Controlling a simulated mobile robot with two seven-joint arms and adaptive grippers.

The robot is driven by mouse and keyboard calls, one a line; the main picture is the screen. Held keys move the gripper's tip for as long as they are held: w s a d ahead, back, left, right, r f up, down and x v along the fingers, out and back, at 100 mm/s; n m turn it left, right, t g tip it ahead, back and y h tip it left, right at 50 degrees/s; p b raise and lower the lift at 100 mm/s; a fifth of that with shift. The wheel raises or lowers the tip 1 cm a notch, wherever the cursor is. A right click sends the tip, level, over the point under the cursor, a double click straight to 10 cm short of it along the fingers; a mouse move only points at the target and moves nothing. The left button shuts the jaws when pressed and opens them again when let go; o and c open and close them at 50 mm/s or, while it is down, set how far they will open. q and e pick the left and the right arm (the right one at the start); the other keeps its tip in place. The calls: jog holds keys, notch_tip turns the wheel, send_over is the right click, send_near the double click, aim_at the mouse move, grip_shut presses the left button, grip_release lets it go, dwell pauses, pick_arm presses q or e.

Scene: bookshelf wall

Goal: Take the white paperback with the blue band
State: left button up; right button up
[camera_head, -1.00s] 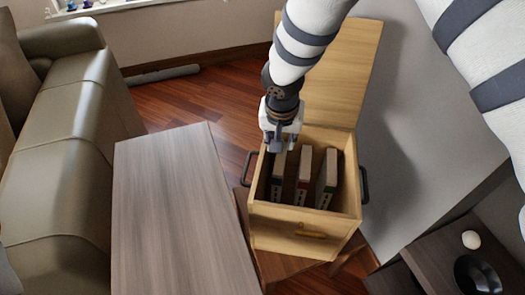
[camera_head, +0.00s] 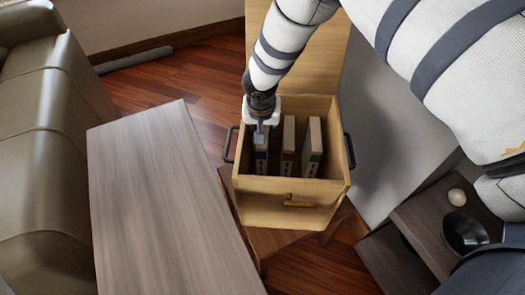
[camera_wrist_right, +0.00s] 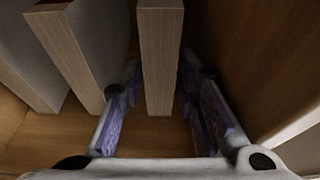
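A wooden box (camera_head: 290,205) holds three upright books in a row. My left gripper is not in view.
Two more book edges (camera_wrist_right: 70,50) stand left of the fingers in the wrist view; a box wall (camera_wrist_right: 265,60) is close on the right. A bare grey-wood table (camera_head: 165,190) is left of the box. A dark bowl (camera_head: 464,232) sits on a shelf at right.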

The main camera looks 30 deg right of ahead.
jog(key=shift+f, duration=0.25)
dwell(0.3)
grip_shut()
